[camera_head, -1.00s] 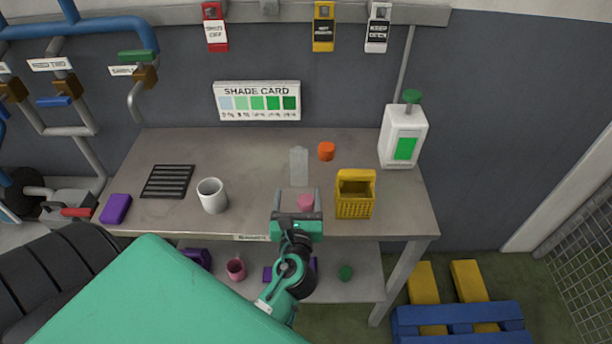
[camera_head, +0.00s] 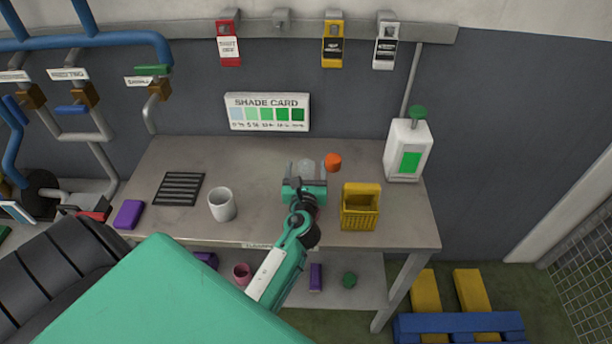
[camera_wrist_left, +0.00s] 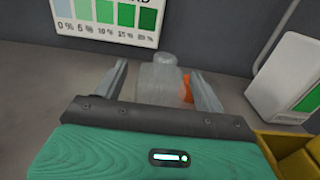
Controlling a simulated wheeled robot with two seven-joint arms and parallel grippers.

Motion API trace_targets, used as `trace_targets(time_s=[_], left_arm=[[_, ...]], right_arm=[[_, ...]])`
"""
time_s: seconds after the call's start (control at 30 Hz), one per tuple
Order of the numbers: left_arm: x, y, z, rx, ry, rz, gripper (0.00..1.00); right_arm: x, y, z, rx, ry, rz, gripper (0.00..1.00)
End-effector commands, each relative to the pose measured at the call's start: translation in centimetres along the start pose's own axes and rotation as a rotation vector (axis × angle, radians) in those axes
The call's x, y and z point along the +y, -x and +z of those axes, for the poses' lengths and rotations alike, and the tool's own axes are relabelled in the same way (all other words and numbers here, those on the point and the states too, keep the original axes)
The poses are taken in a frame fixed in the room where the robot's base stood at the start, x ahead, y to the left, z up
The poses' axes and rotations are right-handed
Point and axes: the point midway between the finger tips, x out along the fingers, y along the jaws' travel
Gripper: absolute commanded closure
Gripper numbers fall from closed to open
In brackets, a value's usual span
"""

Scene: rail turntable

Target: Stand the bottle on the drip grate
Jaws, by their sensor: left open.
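The clear, pale bottle (camera_head: 306,164) stands upright on the grey bench, partly hidden by my left gripper (camera_head: 306,173). In the left wrist view the bottle (camera_wrist_left: 160,83) is between the two open fingers (camera_wrist_left: 158,76), with a visible gap on each side, more clearly on the left. I cannot tell how deep it is between them. The black slatted drip grate (camera_head: 179,189) lies flat on the bench to the left, with nothing on it. My right gripper is not in view.
A white mug (camera_head: 222,205) stands between grate and gripper. An orange cap (camera_head: 333,161) is close right of the bottle, a yellow basket (camera_head: 360,212) nearer right, a white dispenser (camera_head: 407,151) far right. A purple block (camera_head: 128,214) lies near the grate.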

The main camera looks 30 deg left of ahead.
Motion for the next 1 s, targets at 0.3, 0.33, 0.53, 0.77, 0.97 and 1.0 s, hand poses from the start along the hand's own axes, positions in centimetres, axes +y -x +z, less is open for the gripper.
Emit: trace_targets(time_s=[0.3, 0.33, 0.53, 0.77, 0.97, 1.0], left_arm=[[0.0, -0.4, -0.1, 0.0, 0.0, -0.001, 0.35], [0.0, -0.4, -0.1, 0.0, 0.0, -0.001, 0.41], [0.0, -0.4, -0.1, 0.0, 0.0, -0.001, 0.78], [0.0, -0.4, 0.0, 0.0, 0.0, -0.001, 0.81], [0.0, -0.4, 1.1, -0.002, 0.0, -0.001, 0.81], [0.0, -0.4, 1.6, -0.004, 0.001, -0.001, 0.81]], right_arm=[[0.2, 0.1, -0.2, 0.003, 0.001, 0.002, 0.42], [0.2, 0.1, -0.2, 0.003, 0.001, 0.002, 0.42], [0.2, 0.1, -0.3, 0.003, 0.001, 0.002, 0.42], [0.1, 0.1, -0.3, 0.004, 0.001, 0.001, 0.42], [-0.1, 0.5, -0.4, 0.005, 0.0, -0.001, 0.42], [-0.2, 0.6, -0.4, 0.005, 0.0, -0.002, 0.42]])
